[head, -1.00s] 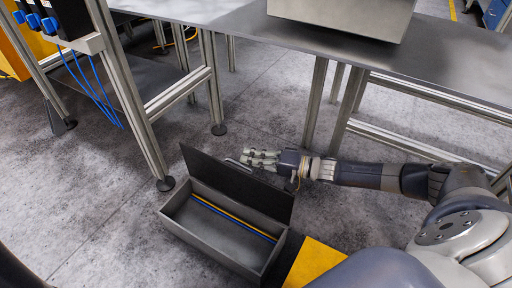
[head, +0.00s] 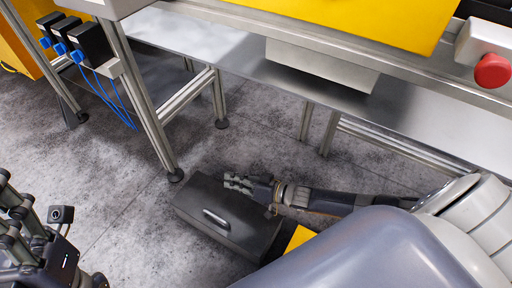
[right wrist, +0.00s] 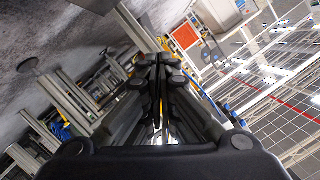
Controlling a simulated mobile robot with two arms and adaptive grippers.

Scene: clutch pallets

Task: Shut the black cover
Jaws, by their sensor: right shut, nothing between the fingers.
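The black cover (head: 208,200) lies flat over the box (head: 226,245) on the floor, and its handle (head: 216,219) faces up. The inside of the box is hidden. My right gripper (head: 228,182) is shut and empty at the cover's far edge; I cannot tell whether it touches. Its closed fingers (right wrist: 158,75) also show in the right wrist view, which does not show the cover. My left gripper (head: 22,225) is at the lower left of the head view, apart from the box; its fingertips are not clear enough to judge.
A metal workbench (head: 420,125) with several legs stands behind the box. A yellow surface (head: 300,238) lies right of the box, partly behind my body. A red button (head: 492,71) sits at the upper right. The grey floor (head: 110,210) left of the box is clear.

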